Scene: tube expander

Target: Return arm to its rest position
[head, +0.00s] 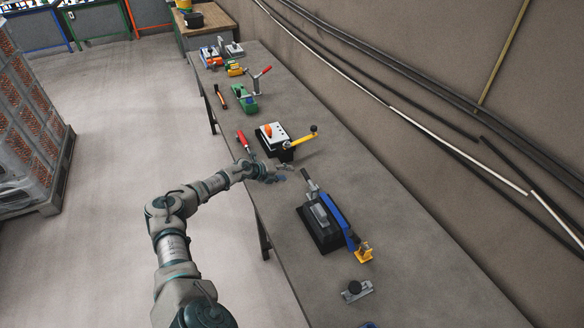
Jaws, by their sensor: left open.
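My left gripper (281,173) is at the end of my left arm, over the near-left edge of the long grey workbench (420,285). It is small in the view, and its jaws look open with nothing clear between them. It is in front of a white and black box with an orange knob and a yellow lever (273,134). A black tool with a blue bar and a yellow end (325,225) lies to its right and nearer. My right gripper is not in view.
A red-handled tool (243,140) lies close behind the gripper. A green tool (244,97) and several others stand farther back on the bench. A small metal clamp (355,290) lies nearer. Pipes run along the right wall. A stacked pallet (30,130) stands left, with open floor between.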

